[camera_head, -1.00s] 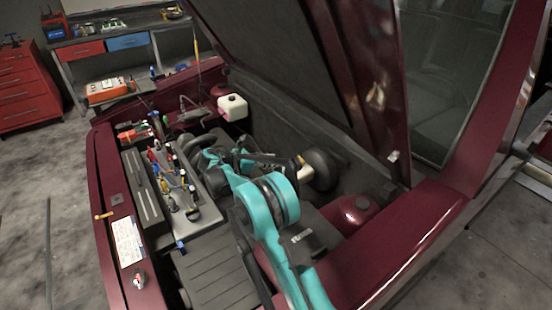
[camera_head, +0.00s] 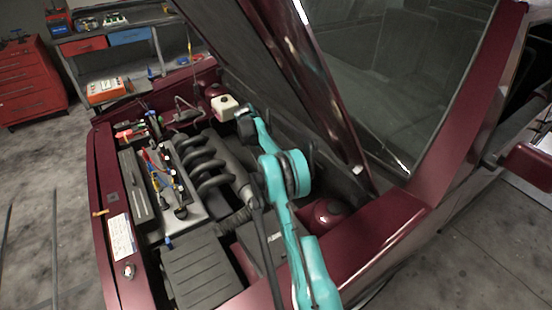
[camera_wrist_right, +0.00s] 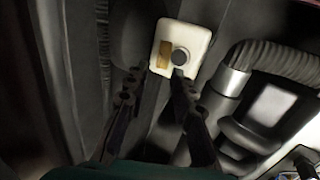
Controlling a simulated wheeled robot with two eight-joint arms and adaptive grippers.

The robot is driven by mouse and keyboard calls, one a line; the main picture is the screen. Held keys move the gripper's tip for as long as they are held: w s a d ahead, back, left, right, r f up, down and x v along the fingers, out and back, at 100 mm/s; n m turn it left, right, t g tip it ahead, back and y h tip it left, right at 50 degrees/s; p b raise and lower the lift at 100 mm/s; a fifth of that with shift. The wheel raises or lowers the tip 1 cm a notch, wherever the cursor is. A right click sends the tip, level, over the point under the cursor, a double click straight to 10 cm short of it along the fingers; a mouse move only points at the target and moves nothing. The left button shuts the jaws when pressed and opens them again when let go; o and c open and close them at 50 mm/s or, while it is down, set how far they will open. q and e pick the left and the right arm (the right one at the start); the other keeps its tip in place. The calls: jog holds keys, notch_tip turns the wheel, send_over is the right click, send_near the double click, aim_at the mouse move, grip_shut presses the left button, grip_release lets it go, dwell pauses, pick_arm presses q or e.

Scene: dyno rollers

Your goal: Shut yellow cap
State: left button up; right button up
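A white reservoir (camera_head: 224,105) stands at the back of the engine bay in the head view. In the right wrist view the white reservoir (camera_wrist_right: 200,40) has a yellow piece (camera_wrist_right: 165,54), which looks like the cap, beside a dark round fitting (camera_wrist_right: 181,57). Whether the yellow piece is raised is unclear. My right gripper (camera_wrist_right: 156,74) is open and empty, its fingers apart at the reservoir's near edge. The right fingertip is just below the dark fitting; contact cannot be told. In the head view my right gripper (camera_head: 243,116) is beside the reservoir. My left gripper is out of view.
The raised hood (camera_head: 290,60) rises close behind my right arm. A ribbed hose (camera_wrist_right: 275,62) lies right of the reservoir in the wrist view. Several tools (camera_head: 155,175) lie on the engine cover. A red drawer cabinet (camera_head: 28,80) stands at the far left.

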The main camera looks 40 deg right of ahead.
jog(key=x, duration=0.4)
jog(key=shift+f+b, duration=0.1)
jog(key=shift+b, duration=0.2)
grip_shut()
jog(key=shift+a, duration=0.1)
